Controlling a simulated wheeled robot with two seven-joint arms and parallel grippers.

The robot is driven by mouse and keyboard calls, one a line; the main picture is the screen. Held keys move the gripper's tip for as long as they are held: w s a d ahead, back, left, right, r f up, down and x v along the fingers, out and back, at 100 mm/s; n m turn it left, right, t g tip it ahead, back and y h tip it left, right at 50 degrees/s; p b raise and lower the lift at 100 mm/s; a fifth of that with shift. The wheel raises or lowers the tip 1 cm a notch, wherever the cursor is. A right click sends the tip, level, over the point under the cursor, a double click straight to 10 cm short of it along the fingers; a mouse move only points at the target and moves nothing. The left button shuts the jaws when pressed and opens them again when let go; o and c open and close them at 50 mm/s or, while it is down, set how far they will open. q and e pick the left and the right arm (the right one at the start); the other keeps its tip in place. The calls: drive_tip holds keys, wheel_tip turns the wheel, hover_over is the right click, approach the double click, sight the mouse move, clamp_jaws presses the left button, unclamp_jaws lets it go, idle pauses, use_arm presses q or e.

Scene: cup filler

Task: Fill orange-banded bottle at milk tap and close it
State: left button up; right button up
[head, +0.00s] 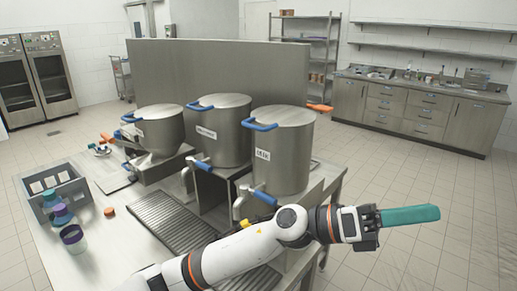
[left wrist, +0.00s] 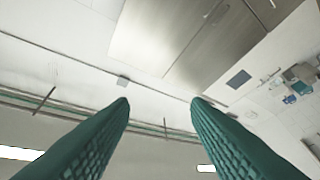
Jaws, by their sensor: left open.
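My left gripper (head: 410,215) has teal fingers and reaches out to the right, in front of and to the right of the urns. In the left wrist view its fingers (left wrist: 160,105) stand apart with nothing between them. Three steel urns with taps stand on the counter: left (head: 158,130), middle (head: 222,130) and right (head: 280,150). Their labels are too small to read surely, so I cannot tell which is milk. A small orange cap-like piece (head: 109,211) lies on the counter. I cannot make out an orange-banded bottle. My right gripper is not identifiable.
A ribbed drip tray (head: 172,222) lies before the urns. Floor to the right is free.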

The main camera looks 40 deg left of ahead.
use_arm(q)
wheel_tip(320, 180, down, 2)
drive_tip(key=m+g+y, duration=0.5)
drive_tip(key=m+g, duration=0.1)
drive_tip(key=m, duration=0.3)
wheel_tip(320, 180, up, 3)
drive_tip(key=m+t+y, duration=0.2)
drive_tip(key=y, duration=1.4)
hover_over(265, 195)
drive_tip(key=s, duration=0.3)
drive_tip(key=x, duration=0.8)
drive_tip(key=p+x, duration=0.1)
drive_tip(key=x, duration=0.3)
drive_tip(key=shift+a+f, duration=0.15)
drive_tip(key=shift+a, duration=0.1)
drive_tip(key=shift+c, duration=0.5)
clamp_jaws()
